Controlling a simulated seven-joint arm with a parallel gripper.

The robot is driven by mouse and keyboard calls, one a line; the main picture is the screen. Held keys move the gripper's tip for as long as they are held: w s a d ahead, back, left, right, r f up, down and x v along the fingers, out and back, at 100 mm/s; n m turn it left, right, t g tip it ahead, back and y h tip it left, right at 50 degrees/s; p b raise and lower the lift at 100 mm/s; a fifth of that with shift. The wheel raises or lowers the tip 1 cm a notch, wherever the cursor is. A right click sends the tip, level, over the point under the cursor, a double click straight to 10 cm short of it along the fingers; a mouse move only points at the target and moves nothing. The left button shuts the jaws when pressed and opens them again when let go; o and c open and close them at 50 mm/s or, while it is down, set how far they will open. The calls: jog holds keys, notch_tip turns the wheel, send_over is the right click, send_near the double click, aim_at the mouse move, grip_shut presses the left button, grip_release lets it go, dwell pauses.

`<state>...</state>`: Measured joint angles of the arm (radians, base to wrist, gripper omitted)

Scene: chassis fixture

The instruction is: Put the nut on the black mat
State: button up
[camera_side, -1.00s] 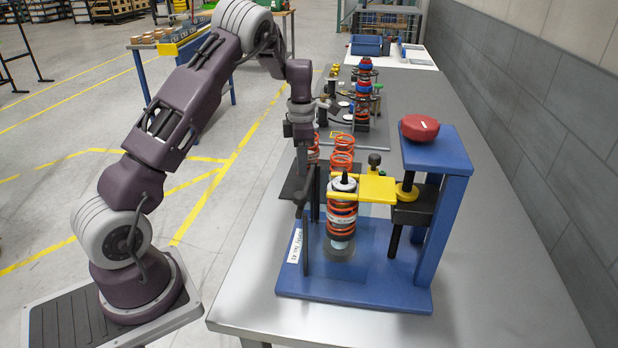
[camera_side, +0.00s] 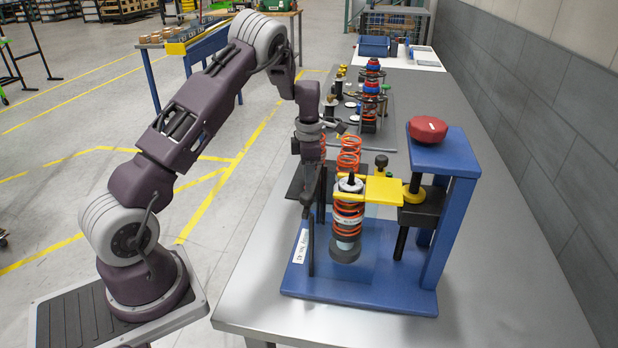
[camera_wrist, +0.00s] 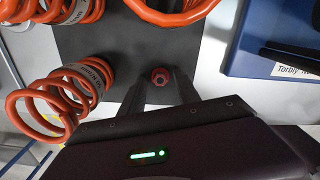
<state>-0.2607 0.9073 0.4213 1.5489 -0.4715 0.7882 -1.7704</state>
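The nut (camera_wrist: 161,76) is a small red hex piece. In the wrist view it sits between the two dark fingertips of my gripper (camera_wrist: 161,80), which appear closed on its sides. The black mat (camera_wrist: 195,50) lies behind and around the nut in this view. Whether the nut touches the mat is not clear. The nut cannot be made out there.
The blue spring press (camera_side: 375,270) holds a spring assembly (camera_side: 347,220) at the right. Further parts stand on the bench behind. Bare grey bench (camera_side: 250,290) lies at the front left.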

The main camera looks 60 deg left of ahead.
jog(key=s+d+r+m+t, duration=0.1)
jog(key=d+r+m, duration=0.2)
jog(key=r, duration=0.7)
jog(key=s+d+r+m, duration=0.2)
jog(key=d+r, duration=0.1)
jog(key=r, duration=0.6)
jog(key=s+d+r+m+t+h, duration=0.1)
jog(key=s+d+r+m+t, duration=0.1)
jog(key=s+d+r+m, duration=0.65)
jog(key=s+d+f+m+t, duration=0.1)
jog(key=s+d+m, duration=0.3)
jog(key=s+m, duration=0.4)
jog(key=s+d+f+m+t+y, duration=0.1)
jog(key=s+d+f+m, duration=0.1)
jog(key=s+d+m, duration=0.3)
jog(key=s+m, duration=0.4)
jog(key=shift+s+f+t, duration=0.15)
jog(key=shift+t, duration=0.15)
jog(key=shift+d, duration=0.1)
